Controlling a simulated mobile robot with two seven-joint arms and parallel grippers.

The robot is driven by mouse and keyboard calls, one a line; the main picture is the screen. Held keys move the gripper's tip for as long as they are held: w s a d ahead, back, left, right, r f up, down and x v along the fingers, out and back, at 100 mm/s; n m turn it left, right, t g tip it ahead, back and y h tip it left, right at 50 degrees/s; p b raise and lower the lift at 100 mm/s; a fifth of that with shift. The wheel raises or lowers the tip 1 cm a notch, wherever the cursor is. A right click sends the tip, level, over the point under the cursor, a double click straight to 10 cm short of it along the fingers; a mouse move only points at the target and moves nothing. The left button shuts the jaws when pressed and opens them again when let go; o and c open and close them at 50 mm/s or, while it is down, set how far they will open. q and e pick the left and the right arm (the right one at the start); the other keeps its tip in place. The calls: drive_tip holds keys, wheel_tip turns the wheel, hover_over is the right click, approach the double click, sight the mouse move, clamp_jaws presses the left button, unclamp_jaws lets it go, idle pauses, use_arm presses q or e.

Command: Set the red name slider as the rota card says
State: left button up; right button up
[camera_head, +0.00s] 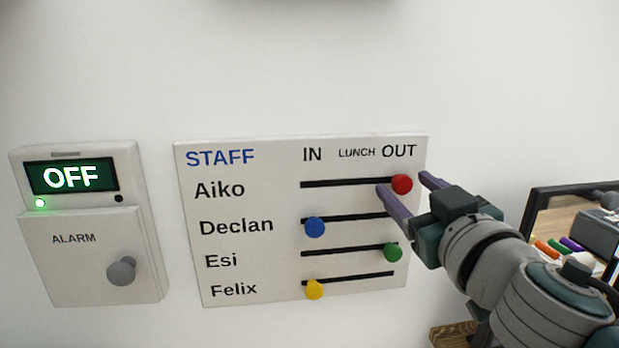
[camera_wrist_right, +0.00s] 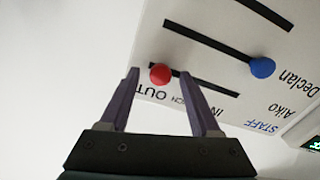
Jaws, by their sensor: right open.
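The red slider knob (camera_head: 401,184) is at the OUT end of the Aiko slot on the white staff board (camera_head: 250,262). It also shows in the right wrist view (camera_wrist_right: 160,74). My right gripper (camera_head: 405,186) is open, one fingertip on each side of the red knob, with gaps between. I cannot tell how far the fingers reach past the knob. No rota card shows in either view. My left gripper is not in view.
The blue knob (camera_head: 315,227) is at IN for Declan, the green (camera_head: 393,252) at OUT for Esi, the yellow (camera_head: 314,290) at IN for Felix. An alarm box (camera_head: 90,285) reading OFF is at left. A dark-framed mirror or picture (camera_head: 540,190) is at right.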

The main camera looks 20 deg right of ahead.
drive_tip(key=shift+w, duration=0.3)
clamp_jaws()
idle(0.4)
idle(0.9)
